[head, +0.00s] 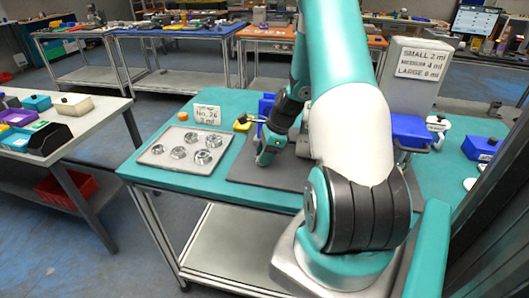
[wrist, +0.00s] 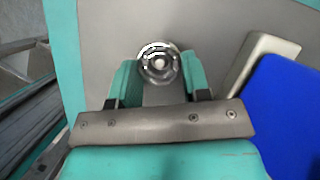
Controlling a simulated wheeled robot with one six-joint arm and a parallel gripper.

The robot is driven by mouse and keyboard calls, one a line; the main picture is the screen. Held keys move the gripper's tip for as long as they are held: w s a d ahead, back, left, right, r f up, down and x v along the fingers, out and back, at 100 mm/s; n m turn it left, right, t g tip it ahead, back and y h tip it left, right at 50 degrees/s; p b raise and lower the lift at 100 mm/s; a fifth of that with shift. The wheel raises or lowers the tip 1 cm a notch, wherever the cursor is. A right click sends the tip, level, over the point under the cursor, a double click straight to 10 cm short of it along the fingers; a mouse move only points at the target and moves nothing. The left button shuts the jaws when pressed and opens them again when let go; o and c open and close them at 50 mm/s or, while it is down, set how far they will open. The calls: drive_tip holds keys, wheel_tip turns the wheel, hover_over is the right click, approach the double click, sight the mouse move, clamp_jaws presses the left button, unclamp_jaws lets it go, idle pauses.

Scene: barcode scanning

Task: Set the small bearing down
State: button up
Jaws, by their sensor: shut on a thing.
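My gripper (wrist: 159,80) is shut on the small bearing (wrist: 159,62), a shiny metal ring held between the two teal fingertips in the wrist view. Behind it is the dark grey mat. In the head view my gripper (head: 268,155) points down over the dark grey mat (head: 250,180), close to its surface; the bearing there is hidden by the gripper. I cannot tell whether the bearing touches the mat.
A grey tray (head: 160,160) with several metal bearings lies left of the mat, with a sign (head: 207,115) behind it. A blue object (wrist: 290,110) and a beige block (wrist: 262,62) stand right of my gripper in the wrist view. The mat's front part is clear.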

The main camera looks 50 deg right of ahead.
drive_tip(key=o, duration=0.9)
drive_tip(key=shift+o, duration=0.2)
drive_tip(key=shift+f+b, duration=0.15)
drive_tip(key=shift+b, duration=0.15)
